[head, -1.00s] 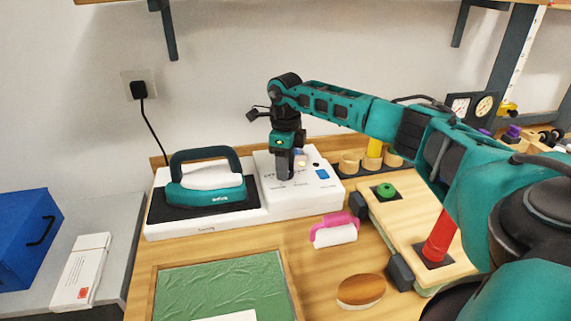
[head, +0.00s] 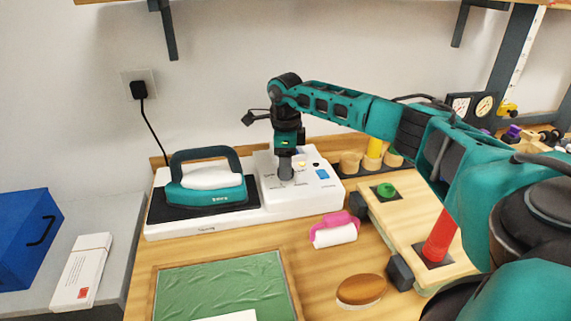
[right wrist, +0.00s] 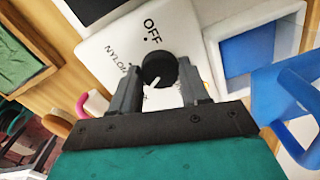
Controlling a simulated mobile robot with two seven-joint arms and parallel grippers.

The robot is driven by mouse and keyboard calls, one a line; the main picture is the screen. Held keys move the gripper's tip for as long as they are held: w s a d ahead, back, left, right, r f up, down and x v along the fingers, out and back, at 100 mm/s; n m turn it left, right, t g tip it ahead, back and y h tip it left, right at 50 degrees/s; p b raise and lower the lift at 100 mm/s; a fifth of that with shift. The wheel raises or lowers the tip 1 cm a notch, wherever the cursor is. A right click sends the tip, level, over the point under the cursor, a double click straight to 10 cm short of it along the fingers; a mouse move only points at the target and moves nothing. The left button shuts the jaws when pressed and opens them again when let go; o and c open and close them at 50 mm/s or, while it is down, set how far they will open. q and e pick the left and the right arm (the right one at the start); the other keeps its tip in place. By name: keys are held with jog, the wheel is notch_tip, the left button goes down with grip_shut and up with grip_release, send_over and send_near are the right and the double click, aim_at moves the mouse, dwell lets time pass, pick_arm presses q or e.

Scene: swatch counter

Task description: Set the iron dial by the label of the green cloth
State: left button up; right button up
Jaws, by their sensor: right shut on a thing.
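The iron dial (right wrist: 158,68) is a black round knob on a white panel, with a white pointer mark facing down and slightly left in the right wrist view. OFF is printed above it and NYLON to its left; other labels are hidden by my fingers. My right gripper (right wrist: 160,88) is shut on the dial, one finger on each side; it also shows in the head view (head: 285,172). The green cloth (head: 220,285) lies in a wooden frame at the front, with a white label (head: 235,316) cut off by the lower edge and unreadable. My left gripper is not in view.
The teal iron (head: 207,190) rests on the white station (head: 210,222), left of the dial. A pink-handled roller (head: 333,232) and a brown brush (head: 361,290) lie on the bench. A board with a red post (head: 440,236) stands right. A blue box (head: 25,235) is far left.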

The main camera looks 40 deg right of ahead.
jog(key=o, duration=1.1)
jog(key=shift+c, duration=0.2)
jog(key=shift+r, duration=0.15)
notch_tip(320, 180, up, 13)
jog(key=shift+f, duration=0.2)
